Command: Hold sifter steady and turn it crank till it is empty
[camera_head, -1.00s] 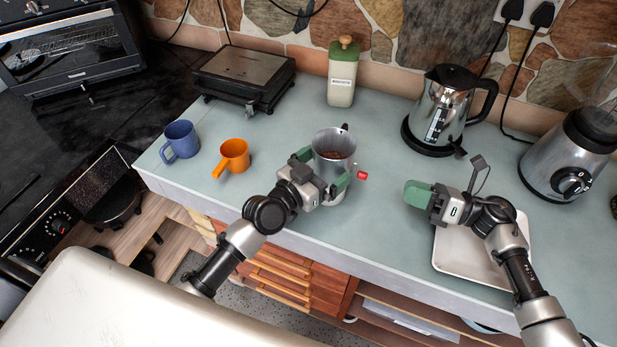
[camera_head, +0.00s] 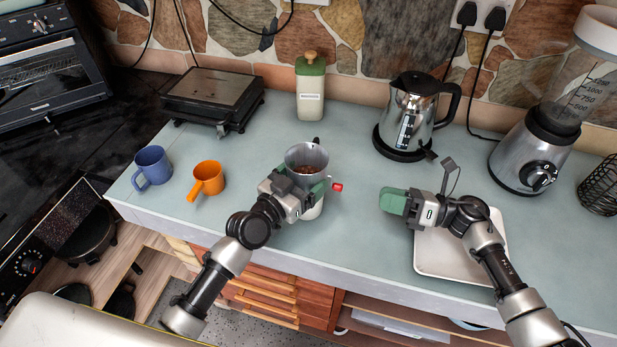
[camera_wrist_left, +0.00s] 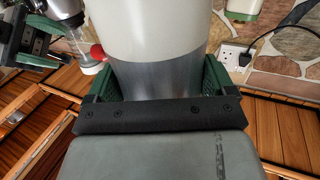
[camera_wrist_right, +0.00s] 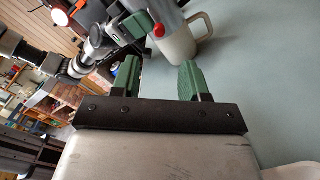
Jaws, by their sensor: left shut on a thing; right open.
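The metal sifter (camera_head: 308,155) stands at the counter's front edge with brown contents visible inside. Its crank has a red knob (camera_head: 338,187) on the right side. My left gripper (camera_head: 299,182) is shut around the sifter's body, with one green finger on each side in the left wrist view (camera_wrist_left: 160,80). My right gripper (camera_head: 394,202) is open and empty, to the right of the knob and apart from it. The right wrist view shows the knob (camera_wrist_right: 158,31) beyond the open fingers.
A white tray (camera_head: 432,262) lies under my right arm. A kettle (camera_head: 407,115) and a blender (camera_head: 530,155) stand behind. An orange mug (camera_head: 208,178), a blue mug (camera_head: 153,165), a grill (camera_head: 212,98) and a green-topped bottle (camera_head: 310,92) stand left or behind. Counter between the grippers is clear.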

